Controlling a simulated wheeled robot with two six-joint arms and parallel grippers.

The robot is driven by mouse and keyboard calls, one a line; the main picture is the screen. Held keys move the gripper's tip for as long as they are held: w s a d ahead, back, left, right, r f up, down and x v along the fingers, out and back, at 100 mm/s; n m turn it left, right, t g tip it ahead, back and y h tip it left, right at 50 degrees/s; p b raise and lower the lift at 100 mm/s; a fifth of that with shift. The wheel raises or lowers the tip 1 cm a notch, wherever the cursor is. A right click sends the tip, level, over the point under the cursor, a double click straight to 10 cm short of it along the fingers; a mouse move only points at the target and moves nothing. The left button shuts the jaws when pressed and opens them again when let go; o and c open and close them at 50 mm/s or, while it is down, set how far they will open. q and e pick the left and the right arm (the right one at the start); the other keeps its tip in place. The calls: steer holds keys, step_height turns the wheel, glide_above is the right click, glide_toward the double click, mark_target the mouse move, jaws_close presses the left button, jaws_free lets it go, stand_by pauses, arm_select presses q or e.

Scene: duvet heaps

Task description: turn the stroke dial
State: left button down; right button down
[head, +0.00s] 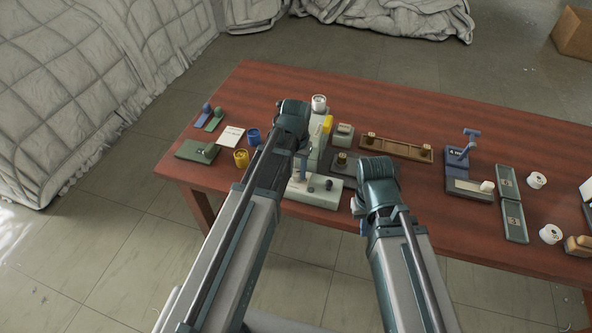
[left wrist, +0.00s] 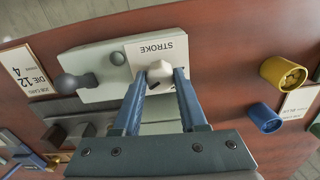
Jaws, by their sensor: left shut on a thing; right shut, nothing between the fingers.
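The stroke dial (left wrist: 160,72) is a small pale faceted knob on a white plate lettered STROKE (left wrist: 160,50), upside down in the left wrist view. It sits on one end of a pale box (left wrist: 92,72), which also shows in the head view (head: 318,197). My left gripper (left wrist: 160,78) is shut on the dial, one blue finger on each side. In the head view my left gripper (head: 300,168) points down at the box, its tips hard to make out. My right gripper (head: 359,208) is shut and empty, right of the box, partly hidden by its own arm.
A dark knob (left wrist: 70,82) stands on the box's other end. A job card (left wrist: 30,72) lies beside it. A yellow cup (head: 241,158) and a blue cup (head: 253,136) stand left of my left arm. A wooden rail (head: 397,148) lies further back on the red-brown table (head: 420,95).

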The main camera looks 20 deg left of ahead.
mark_target(296, 172)
arm_select(q)
steer(key=n, duration=0.6)
steer(key=shift+n, duration=0.4)
stand_by(0.4)
steer(key=shift+c, duration=2.2)
jaws_free()
steer(key=shift+r, duration=0.1)
step_height(296, 172, up, 14)
steer(key=p, duration=1.3)
steer(key=shift+f+p, duration=0.2)
steer(key=shift+p, duration=0.2)
